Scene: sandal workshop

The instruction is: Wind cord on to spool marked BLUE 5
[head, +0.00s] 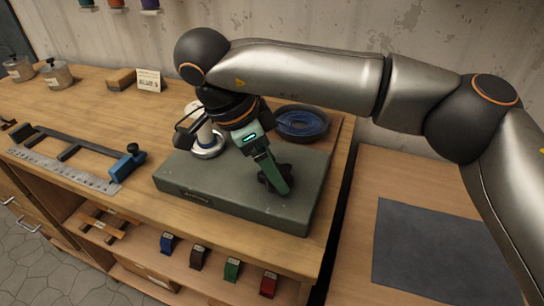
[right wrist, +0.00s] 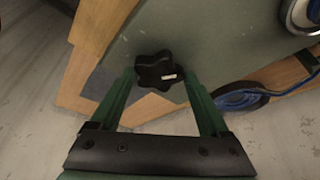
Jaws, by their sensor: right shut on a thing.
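A green winder box (head: 225,205) lies on the wooden bench. A black lobed knob (head: 276,178) stands on its top; it also shows in the right wrist view (right wrist: 157,70). My right gripper (head: 280,183) reaches down from above and is shut on this knob, with a green finger at either side. A white and metal spindle or spool (head: 207,142) stands on the box, partly hidden by my arm; its marking cannot be read. Blue cord (head: 303,122) lies coiled in a black dish (head: 327,128) behind the box. My left gripper is not in view.
A rail with a blue clamp (head: 127,162) and a steel ruler (head: 65,170) lie at the left. A small card (head: 149,80) stands at the back, beside a wooden block (head: 121,79). Several coloured pieces sit on the shelf below. A dark mat (head: 435,252) lies at the right.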

